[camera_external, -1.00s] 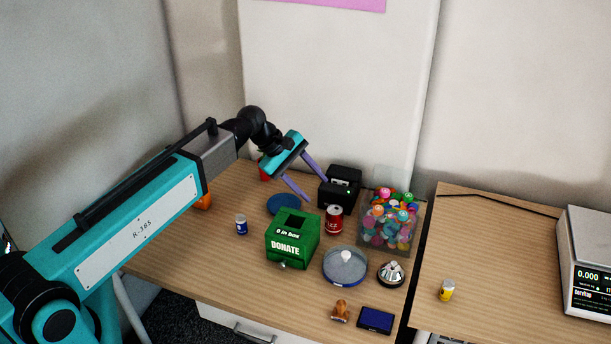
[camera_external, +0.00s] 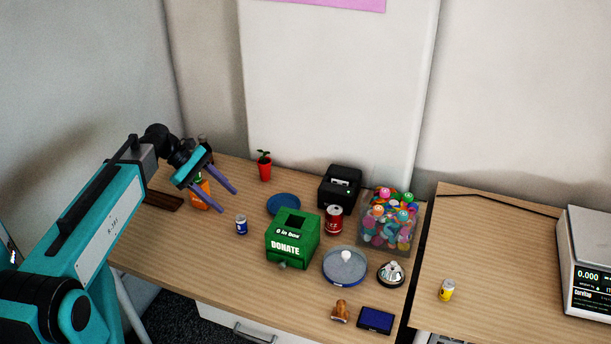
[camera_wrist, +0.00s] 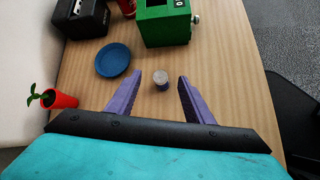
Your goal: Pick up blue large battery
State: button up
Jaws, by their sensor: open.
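The blue large battery (camera_external: 241,225) stands upright on the wooden table, left of the green donation box. It also shows in the wrist view, where its pale round top (camera_wrist: 161,79) faces the camera. My gripper (camera_external: 224,201) is open and empty, with two purple fingers, above and to the left of the battery in the external view. In the wrist view my gripper (camera_wrist: 157,78) has its fingers pointing toward the battery, which appears between and just beyond the fingertips. The battery's lower side is mostly hidden in that view.
The green donation box (camera_external: 293,238) stands right of the battery, with a blue plate (camera_external: 284,204) behind. An orange bottle (camera_external: 201,195) stands left of the gripper. A red potted plant (camera_external: 264,171) is at the back. A yellow battery (camera_external: 446,291) is on the right table (camera_external: 500,240).

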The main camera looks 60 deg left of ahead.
aim_at(236, 217)
jog(key=f+h+b, duration=0.1)
jog(key=d+f+t+b, duration=0.1)
jog(key=b, duration=0.1)
jog(key=f+n+t+h+b, duration=0.1)
jog(key=f, duration=0.1)
jog(key=shift+s+d+f+h, duration=0.1)
jog(key=shift+s+d+h, duration=0.05)
jog(key=shift+d+h, duration=0.2)
jog(key=shift+f+t+b, duration=0.25)
jog(key=shift+t+b, duration=0.35)
jog(key=shift+b, duration=0.15)
jog(key=shift+s+a+f+n+t+h+b, duration=0.15)
jog(key=shift+s+f+n+t+h+b, duration=0.3)
jog(key=shift+b, duration=0.6)
jog(key=a+t+b, duration=0.1)
jog(key=s+a+f+n+t+b, duration=0.1)
jog(key=b, duration=0.1)
jog(key=s+a+f+n+t+b, duration=0.1)
jog(key=shift+s+a+f+n+t+h, duration=0.15)
jog(key=shift+s+f+n+t+h, duration=0.1)
jog(key=shift+h, duration=0.15)
jog(key=shift+s+a+n+b, duration=0.3)
jog(key=shift+s+a+b, duration=0.05)
jog(key=shift+a+b, duration=0.15)
jog(key=shift+w+d, duration=0.1)
jog(key=x, duration=0.8)
jog(key=shift+w+r+p, duration=0.15)
jog(key=shift+w+p, duration=0.05)
jog(key=shift+p, duration=0.15)
